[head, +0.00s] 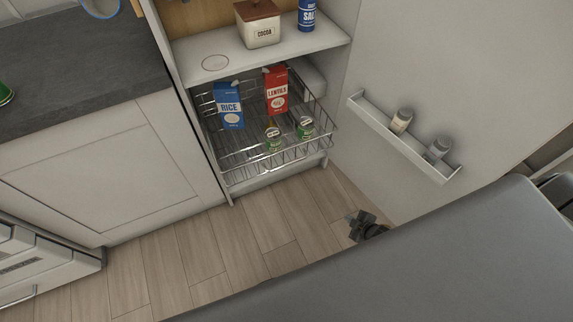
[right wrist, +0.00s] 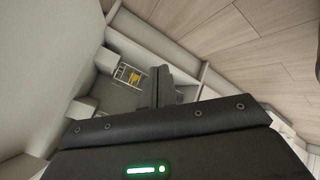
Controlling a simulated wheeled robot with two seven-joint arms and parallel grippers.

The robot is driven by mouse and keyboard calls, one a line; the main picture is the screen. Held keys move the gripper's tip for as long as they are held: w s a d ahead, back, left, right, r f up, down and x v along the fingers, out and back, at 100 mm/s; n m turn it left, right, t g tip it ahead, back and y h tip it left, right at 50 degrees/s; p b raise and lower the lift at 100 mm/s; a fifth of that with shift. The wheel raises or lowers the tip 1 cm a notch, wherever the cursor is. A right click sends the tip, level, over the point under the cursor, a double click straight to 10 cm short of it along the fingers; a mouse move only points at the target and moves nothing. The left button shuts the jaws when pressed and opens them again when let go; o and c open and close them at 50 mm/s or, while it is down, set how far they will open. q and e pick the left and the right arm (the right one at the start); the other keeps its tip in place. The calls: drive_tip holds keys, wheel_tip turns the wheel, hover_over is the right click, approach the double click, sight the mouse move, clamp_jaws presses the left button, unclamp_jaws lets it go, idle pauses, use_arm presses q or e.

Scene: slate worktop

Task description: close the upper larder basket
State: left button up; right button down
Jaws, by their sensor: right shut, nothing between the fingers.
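The larder basket (head: 277,160) is a wire basket pulled out from the tall cabinet, below a white shelf, in the head view. It holds a blue rice box (head: 229,105), a red lentils box (head: 276,92) and small green-labelled cans (head: 273,140). My right gripper (head: 360,222) is dark and small, over the floor to the right of and nearer than the basket's front, apart from it. It is shut and empty; its fingers also show in the right wrist view (right wrist: 160,88). My left gripper is out of view.
The white shelf (head: 205,47) above holds a cocoa canister (head: 258,24) and a blue salt container (head: 307,14). The open larder door (head: 440,60) on the right carries a narrow rack (head: 372,122) with two jars. The wooden floor (head: 215,255) before the basket is clear.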

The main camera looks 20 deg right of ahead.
sight(278, 154)
drive_tip(key=w+a+r+n+t+y+b, duration=0.2)
drive_tip(key=w+r+n+t+y+b, duration=0.2)
drive_tip(key=w+r+n, duration=0.45)
drive_tip(key=w+a+r+n+g+y+b, duration=0.1)
drive_tip(key=a+r+n+y+b, duration=0.1)
drive_tip(key=a+r+n+y, duration=0.45)
drive_tip(key=a+r+n+y+b, duration=0.2)
drive_tip(key=r+n, duration=0.1)
drive_tip(key=r, duration=0.6)
drive_tip(key=x, duration=0.4)
drive_tip(key=w+d+x, duration=0.1)
drive_tip(key=x, duration=0.6)
drive_tip(key=shift+w, duration=1.15)
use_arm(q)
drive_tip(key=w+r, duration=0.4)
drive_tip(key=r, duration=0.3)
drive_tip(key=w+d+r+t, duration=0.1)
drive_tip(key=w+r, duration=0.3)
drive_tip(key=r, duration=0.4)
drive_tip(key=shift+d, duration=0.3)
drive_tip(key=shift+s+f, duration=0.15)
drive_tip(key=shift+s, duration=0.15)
use_arm(e)
drive_tip(key=shift+w, duration=0.15)
